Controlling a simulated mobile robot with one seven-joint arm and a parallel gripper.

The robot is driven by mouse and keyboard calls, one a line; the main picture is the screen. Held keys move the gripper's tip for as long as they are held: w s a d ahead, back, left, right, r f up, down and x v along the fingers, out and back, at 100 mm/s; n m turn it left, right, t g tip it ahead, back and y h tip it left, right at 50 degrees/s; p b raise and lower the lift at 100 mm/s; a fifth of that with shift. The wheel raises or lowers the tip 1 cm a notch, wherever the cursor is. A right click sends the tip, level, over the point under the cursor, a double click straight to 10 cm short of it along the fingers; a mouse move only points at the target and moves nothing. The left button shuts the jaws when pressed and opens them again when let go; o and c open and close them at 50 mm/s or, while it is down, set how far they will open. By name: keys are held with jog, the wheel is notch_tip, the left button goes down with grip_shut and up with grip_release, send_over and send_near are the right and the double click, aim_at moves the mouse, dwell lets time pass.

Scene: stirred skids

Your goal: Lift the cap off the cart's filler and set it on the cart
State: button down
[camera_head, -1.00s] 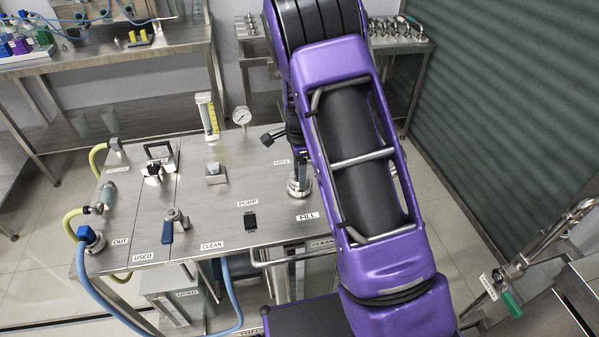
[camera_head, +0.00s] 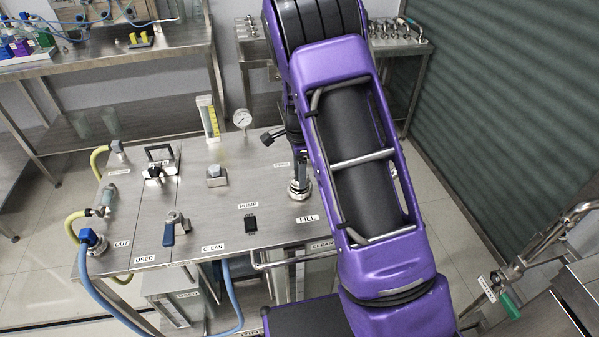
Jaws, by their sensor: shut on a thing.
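The cart (camera_head: 225,185) is a steel-topped cart in the middle of the view. Its filler (camera_head: 300,193) is a round metal fitting near the right end of the top, just behind the FILL label (camera_head: 308,218). My gripper (camera_head: 301,179) points down over the filler, partly hidden by my purple arm. It is shut on the cap at the filler's top. The cap is small and largely covered by the fingers, and I cannot tell whether it is clear of the filler or still seated.
A pressure gauge (camera_head: 242,118) and a yellow flow tube (camera_head: 208,117) stand at the cart's back edge. A blue-handled valve (camera_head: 170,230) and a metal block (camera_head: 216,176) are further left. The top between the PUMP label (camera_head: 248,205) and the block is bare.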

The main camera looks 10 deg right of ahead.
jog(key=shift+r, duration=0.1)
dwell(0.3)
jog(key=shift+r, duration=2.9)
jog(key=shift+w, duration=0.15)
jog(key=w+a, duration=0.5)
jog(key=w, duration=0.4)
send_over(246, 162)
notch_tip(246, 162, down, 7)
jog(key=shift+f+b, duration=0.1)
jog(key=shift+b, duration=0.6)
jog(key=shift+f+b, duration=0.4)
jog(key=shift+f, duration=0.45)
jog(key=shift+f+b, duration=0.4)
jog(key=shift+f, duration=0.3)
grip_release()
